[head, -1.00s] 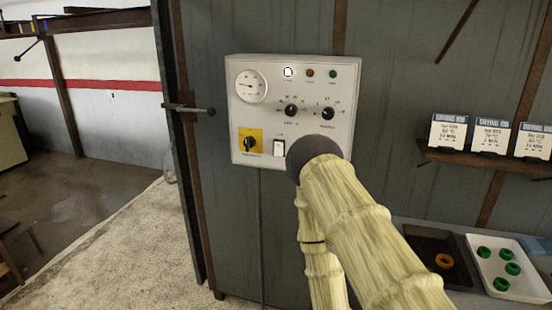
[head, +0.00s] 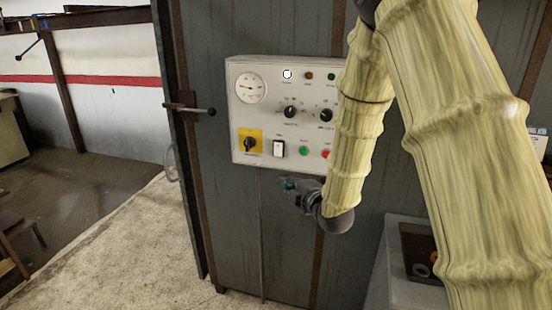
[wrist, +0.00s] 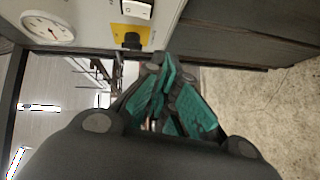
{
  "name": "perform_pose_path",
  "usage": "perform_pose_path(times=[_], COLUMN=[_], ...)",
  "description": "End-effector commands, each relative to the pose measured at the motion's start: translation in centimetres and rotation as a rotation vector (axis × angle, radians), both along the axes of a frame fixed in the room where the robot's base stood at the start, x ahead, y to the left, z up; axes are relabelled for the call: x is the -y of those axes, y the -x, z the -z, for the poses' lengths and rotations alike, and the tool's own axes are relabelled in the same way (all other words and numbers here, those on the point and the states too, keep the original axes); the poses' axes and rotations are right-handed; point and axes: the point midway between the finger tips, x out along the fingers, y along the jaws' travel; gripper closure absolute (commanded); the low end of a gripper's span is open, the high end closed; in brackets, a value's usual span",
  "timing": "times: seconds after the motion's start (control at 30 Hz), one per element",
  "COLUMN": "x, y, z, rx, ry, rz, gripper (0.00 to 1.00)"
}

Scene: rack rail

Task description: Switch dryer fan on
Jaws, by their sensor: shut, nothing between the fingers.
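The white control panel (head: 262,95) is on the grey cabinet wall in the head view. Its small white rocker switch (head: 279,149), likely the fan switch, sits between the yellow-backed rotary knob (head: 249,142) and a green button (head: 304,151). In the wrist view the rocker (wrist: 137,8) is at the top edge beside the yellow plate (wrist: 130,36). My gripper (head: 288,185) is just below the panel, apart from it, with its teal fingers pointing left. In the wrist view my gripper (wrist: 165,85) is shut and empty. The rocker's small label is too small to read.
A red button (head: 326,154) and two black dials are also on the panel, with a gauge (head: 250,86) at upper left. A door handle (head: 192,109) sticks out left of the panel. A tray (head: 420,250) is at lower right.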

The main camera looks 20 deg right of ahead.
Motion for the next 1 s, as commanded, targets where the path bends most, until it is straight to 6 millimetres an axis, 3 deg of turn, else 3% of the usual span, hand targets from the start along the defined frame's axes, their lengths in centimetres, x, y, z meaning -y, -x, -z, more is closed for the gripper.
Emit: perform_pose_path(times=[0.03,0.17,0.63,1.0], x=[0.1,0.1,0.0,-1.0], y=[-0.3,-0.7,-1.3,-6.2], z=[-1.4,-2.9,-3.1,-2.9], rx=[0.029,0.065,0.068,0.067], ry=[0.022,0.054,0.057,0.056], rz=[-0.007,-0.017,-0.018,-0.018], gripper=[1.0,1.0,1.0,1.0])
